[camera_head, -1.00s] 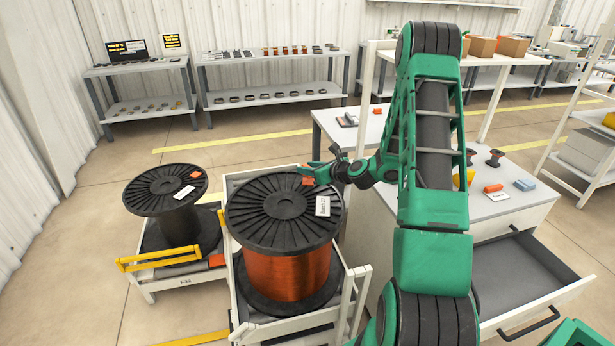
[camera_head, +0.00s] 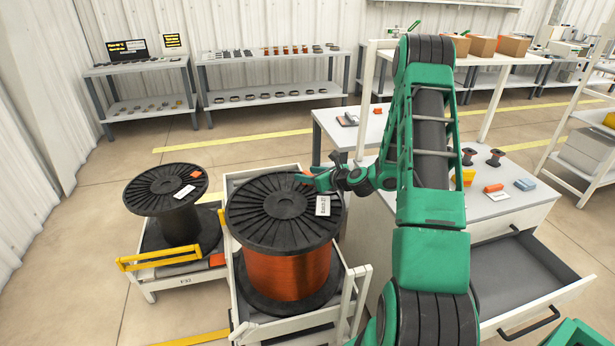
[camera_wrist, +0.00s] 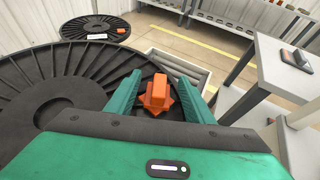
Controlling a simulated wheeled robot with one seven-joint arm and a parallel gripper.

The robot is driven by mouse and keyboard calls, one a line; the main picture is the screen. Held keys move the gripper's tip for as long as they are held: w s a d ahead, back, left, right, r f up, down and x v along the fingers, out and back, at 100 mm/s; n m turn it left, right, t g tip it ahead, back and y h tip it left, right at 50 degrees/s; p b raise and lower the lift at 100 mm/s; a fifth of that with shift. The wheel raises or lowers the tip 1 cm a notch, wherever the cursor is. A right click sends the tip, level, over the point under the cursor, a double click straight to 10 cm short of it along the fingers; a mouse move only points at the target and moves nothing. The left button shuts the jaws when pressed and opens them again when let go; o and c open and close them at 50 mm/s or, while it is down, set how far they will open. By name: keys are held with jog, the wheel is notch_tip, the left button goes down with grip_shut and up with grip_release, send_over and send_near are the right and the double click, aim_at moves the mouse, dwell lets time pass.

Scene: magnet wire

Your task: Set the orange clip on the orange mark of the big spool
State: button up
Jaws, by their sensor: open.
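The big spool (camera_head: 270,215) has a black ribbed top flange and copper wire below. In the wrist view its flange (camera_wrist: 70,80) fills the left side. The orange clip (camera_wrist: 158,90) sits at the flange's rim, on the orange mark (camera_wrist: 154,108), whose pointed edges show around the clip's base. My gripper (camera_wrist: 159,76) is open, one finger on each side of the clip, with gaps showing. In the head view my gripper (camera_head: 311,177) is at the flange's far right edge, and only a bit of orange shows there. The clip hides the middle of the mark.
A white label (camera_head: 323,205) lies on the big spool's flange. A smaller spool (camera_head: 165,187) with an orange patch and a label stands to the left. A white worktop (camera_head: 480,207) with small items and an open drawer (camera_head: 525,275) is at the right.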

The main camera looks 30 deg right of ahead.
jog(key=v, duration=1.2)
jog(key=a+n+g, duration=0.1)
jog(key=a+n, duration=0.1)
jog(key=s+a+r+n+y, duration=0.1)
jog(key=a+n, duration=0.1)
jog(key=n, duration=0.1)
jog(key=s+a+n+g, duration=0.1)
jog(key=a+n, duration=0.1)
jog(key=shift+s+a+r+n+g+y, duration=0.1)
jog(key=shift+s+r+n+g+y, duration=0.2)
jog(key=shift+y, duration=0.1)
jog(key=s+a+r+n+g+h, duration=0.1)
jog(key=s+r+n+g, duration=0.2)
jog(key=s+n, duration=0.3)
jog(key=s+a+r+n+g+h, duration=0.1)
jog(key=s+r+n+g, duration=0.3)
jog(key=s, duration=1.2)
jog(key=s+a+r+n+g+h, duration=0.1)
jog(key=s+r+n+g, duration=0.2)
jog(key=s+n, duration=0.7)
notch_tip(320, 180, up, 3)
jog(key=shift+s+a+f+g+h, duration=0.2)
jog(key=shift+s+a+g+h, duration=0.1)
jog(key=shift+s+a+g, duration=0.15)
jog(key=shift+d, duration=0.1)
jog(key=shift+w+f, duration=0.25)
jog(key=shift+w, duration=0.3)
